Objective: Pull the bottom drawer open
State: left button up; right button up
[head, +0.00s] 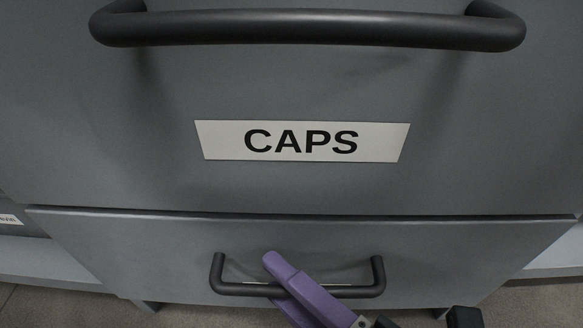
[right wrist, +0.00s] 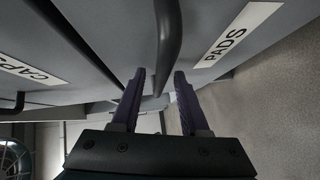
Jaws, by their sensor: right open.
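The bottom drawer (head: 140,255) is grey and sits below the drawer labelled CAPS; its front looks flush, with only a thin dark seam above it. Its dark bar handle (head: 230,289) runs across the front and also shows in the right wrist view (right wrist: 169,35). A label reading PADS (right wrist: 226,43) is on this drawer front in the right wrist view. My right gripper (head: 272,275) has purple fingers. They are open, one on each side of the handle bar in the right wrist view (right wrist: 160,76). Contact with the bar cannot be told. My left gripper is out of view.
The upper drawer (head: 100,130) has a CAPS label (head: 302,141) and a large dark handle (head: 300,28) above the bottom one. Floor (head: 40,308) shows below the cabinet. A neighbouring unit with a small label (head: 10,219) stands at the left edge.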

grip_shut()
dwell(0.3)
dwell(1.1)
